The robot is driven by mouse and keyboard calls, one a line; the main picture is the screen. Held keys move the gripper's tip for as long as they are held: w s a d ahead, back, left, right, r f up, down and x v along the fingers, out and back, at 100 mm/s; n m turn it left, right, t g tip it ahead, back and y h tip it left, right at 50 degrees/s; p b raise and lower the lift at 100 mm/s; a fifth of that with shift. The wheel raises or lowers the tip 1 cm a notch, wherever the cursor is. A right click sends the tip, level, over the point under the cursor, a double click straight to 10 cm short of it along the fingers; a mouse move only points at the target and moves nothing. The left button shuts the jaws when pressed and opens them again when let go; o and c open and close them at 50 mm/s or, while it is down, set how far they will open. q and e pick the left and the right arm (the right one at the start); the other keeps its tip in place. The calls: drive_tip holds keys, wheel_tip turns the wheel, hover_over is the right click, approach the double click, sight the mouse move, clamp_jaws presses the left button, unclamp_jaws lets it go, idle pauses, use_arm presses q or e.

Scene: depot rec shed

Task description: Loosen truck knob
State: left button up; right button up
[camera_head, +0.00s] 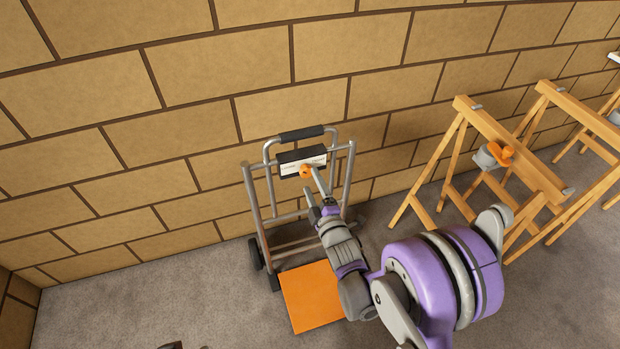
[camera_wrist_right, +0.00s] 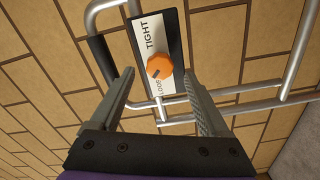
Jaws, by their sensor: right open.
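The hand truck (camera_head: 255,205) stands upright by the brick wall, with a grey tube frame and an orange toe plate (camera_head: 310,297). An orange knob (camera_head: 305,171) sits on its black and white label plate (camera_head: 290,160). In the right wrist view the knob (camera_wrist_right: 160,66) has a dark pointer mark, and the plate (camera_wrist_right: 146,42) reads "TIGHT" at one end and "LOOSE" at the other, partly hidden by the knob. My right gripper (camera_wrist_right: 165,88) is open, its fingers to either side of the knob's line and apart from it.
Wooden sawhorses (camera_head: 510,140) stand at the right, with a grey and orange item (camera_head: 493,155) on one. The brick wall (camera_head: 220,60) is close behind the truck. The carpet floor (camera_head: 130,300) at the left is clear.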

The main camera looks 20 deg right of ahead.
use_arm(q)
drive_tip(key=shift+r, duration=0.15)
use_arm(e)
drive_tip(key=s, duration=0.8)
drive_tip(key=shift+d, duration=0.15)
drive_tip(key=s+f+m+g, duration=0.2)
drive_tip(key=s+m+g, duration=1.25)
drive_tip(key=s, duration=1.05)
use_arm(q)
wheel_tip(320, 180, up, 25)
drive_tip(key=w+t+p, duration=0.1)
drive_tip(key=p, duration=2.1)
use_arm(e)
wheel_tip(320, 180, up, 25)
drive_tip(key=w+t, duration=0.1)
drive_tip(key=t, duration=0.1)
drive_tip(key=shift+w+h, duration=0.3)
drive_tip(key=shift+w, duration=0.1)
